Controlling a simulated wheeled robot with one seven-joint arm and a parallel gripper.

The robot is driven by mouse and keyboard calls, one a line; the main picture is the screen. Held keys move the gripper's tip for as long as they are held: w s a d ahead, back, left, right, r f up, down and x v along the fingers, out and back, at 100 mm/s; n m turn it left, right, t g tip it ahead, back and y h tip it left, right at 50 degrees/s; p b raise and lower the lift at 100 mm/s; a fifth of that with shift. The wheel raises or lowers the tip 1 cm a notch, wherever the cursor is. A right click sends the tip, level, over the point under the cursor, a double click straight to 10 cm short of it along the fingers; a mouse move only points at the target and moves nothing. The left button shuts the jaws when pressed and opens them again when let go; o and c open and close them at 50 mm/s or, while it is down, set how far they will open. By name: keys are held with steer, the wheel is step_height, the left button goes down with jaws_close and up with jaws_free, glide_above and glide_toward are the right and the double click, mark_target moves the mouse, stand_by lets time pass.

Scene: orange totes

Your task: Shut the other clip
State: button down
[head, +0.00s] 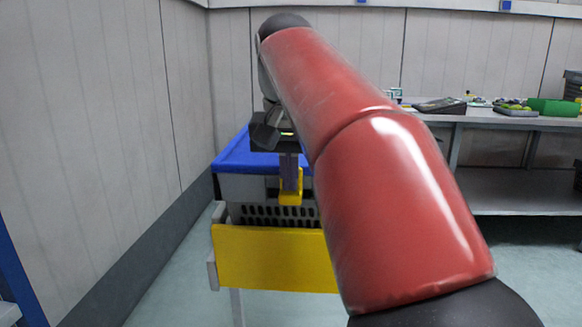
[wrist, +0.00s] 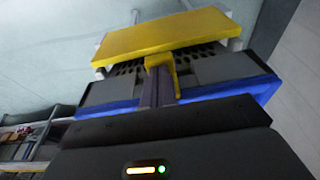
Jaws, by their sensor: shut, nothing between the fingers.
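A grey tote (head: 245,190) with a blue lid (head: 235,160) stands ahead of me, partly hidden by my red arm. A yellow clip (head: 290,199) is on the side of the tote facing me, below the lid edge. My gripper (head: 290,188) is shut and empty, pointing down directly in front of this clip. In the wrist view my shut fingers (wrist: 160,72) overlap the yellow clip (wrist: 158,60). I cannot tell whether they touch it, or whether the clip is fully closed. No other clip is in sight.
A yellow panel (head: 270,259) crosses the front of the stand below the tote. A grey wall (head: 100,110) is close on the left. A workbench (head: 480,115) with green items and trays stands at the right. Open floor lies at the left front.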

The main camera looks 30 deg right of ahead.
stand_by(0.4)
steer(key=shift+s+a, duration=0.45)
steer(key=shift+s, duration=0.25)
steer(key=shift+r, duration=0.1)
step_height(320, 180, up, 10)
steer(key=p, duration=0.4)
steer(key=shift+p, duration=0.35)
steer(key=s+a+f+n+t, duration=0.1)
steer(key=s+a+f+n, duration=0.1)
steer(key=f, duration=0.8)
steer(key=s+a+f+n+t+y, duration=0.1)
steer(key=s+a+f, duration=0.3)
steer(key=f, duration=0.6)
steer(key=s+a+f+n+t, duration=0.1)
steer(key=s+a+f+n, duration=0.2)
steer(key=f, duration=0.6)
steer(key=shift+s+a+f+n+y, duration=0.3)
steer(key=shift+s+f+n, duration=0.1)
steer(key=shift+s, duration=0.8)
